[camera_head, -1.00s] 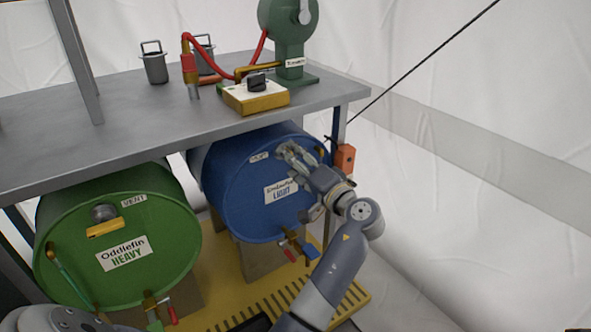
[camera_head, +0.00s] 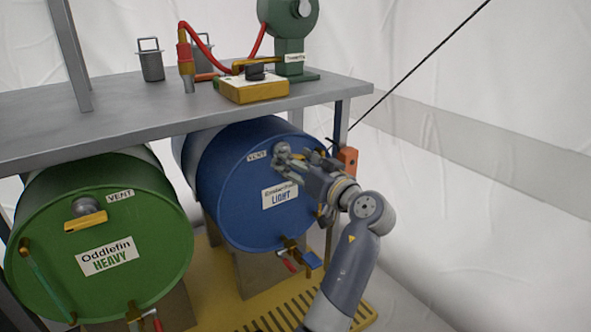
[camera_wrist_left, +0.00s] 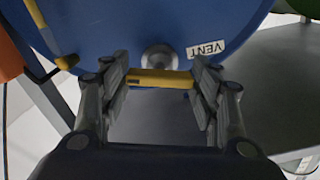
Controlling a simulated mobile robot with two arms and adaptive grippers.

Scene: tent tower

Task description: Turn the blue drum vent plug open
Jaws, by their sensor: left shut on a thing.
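The blue drum (camera_head: 232,190) lies on its side under the bench, its round face towards me, with a "LIGHT" label (camera_head: 280,197) and a "VENT" label (camera_head: 257,156). Its vent plug shows in the left wrist view as a silver boss (camera_wrist_left: 159,57) with a yellow bar handle (camera_wrist_left: 160,79), which lies level across that picture. My left gripper (camera_head: 284,152) is at the plug, right of the "VENT" label in the head view, and mostly hides it there. In the left wrist view its two fingers (camera_wrist_left: 160,84) are shut on the ends of the bar. My right gripper is out of view.
A green drum (camera_head: 165,225) with its own vent plug (camera_head: 85,213) lies to the left. The grey bench top (camera_head: 110,106) overhangs both drums. A tap (camera_head: 293,250) juts from the blue drum below. An orange box (camera_head: 347,160) is close right of my gripper.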

